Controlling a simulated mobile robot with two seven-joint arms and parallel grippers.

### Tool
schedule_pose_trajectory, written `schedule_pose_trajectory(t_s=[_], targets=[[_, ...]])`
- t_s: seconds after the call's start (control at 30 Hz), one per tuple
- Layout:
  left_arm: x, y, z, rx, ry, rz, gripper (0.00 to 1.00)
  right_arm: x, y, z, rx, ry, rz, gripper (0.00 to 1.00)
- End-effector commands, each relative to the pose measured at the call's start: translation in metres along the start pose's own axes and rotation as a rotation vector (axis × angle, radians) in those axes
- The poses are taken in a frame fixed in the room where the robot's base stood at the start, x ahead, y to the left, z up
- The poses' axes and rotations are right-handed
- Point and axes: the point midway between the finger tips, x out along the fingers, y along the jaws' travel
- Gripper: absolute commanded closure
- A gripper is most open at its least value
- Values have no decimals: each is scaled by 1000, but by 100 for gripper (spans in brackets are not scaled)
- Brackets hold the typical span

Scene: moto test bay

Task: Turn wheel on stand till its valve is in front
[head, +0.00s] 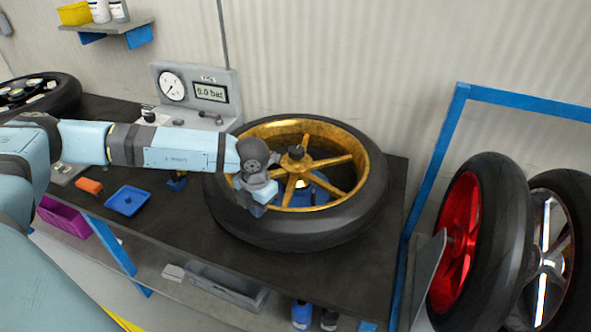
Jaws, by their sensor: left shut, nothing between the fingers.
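The wheel (370,201) with a gold rim and black tyre lies flat on the dark bench. Part of its blue stand (318,190) shows between the spokes, and a dark knob (296,152) sits at the hub. I cannot make out the valve. My left arm reaches in from the left over the tyre. My left gripper (258,210) is shut and empty, pointing down at the front left of the rim. It hides part of the rim there, and I cannot tell whether it touches the wheel. My right gripper is out of view.
A gauge unit (222,92) with dial and display stands behind the wheel. A blue tray (128,201) and an orange item (89,186) lie on the bench (330,270) to the left. A blue rack (455,112) with red-rimmed and silver-rimmed wheels stands to the right.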

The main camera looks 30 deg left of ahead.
Motion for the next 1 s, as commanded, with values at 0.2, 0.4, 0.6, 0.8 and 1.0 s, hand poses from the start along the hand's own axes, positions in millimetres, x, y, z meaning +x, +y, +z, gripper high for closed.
schedule_pose_trajectory(t_s=[0.2, 0.4, 0.6, 0.8, 1.0], targets=[[2, 16, -6, -3, 7, 3, 100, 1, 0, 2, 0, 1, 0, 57], [2, 21, -7, -1, 7, 2, 100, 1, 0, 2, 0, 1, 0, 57], [1, 31, -7, -4, 6, 2, 100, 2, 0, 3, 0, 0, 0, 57], [-1, 44, -8, -3, 4, 2, 100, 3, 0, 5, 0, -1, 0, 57], [-1, 48, -8, -1, 3, 2, 100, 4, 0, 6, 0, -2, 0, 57]])
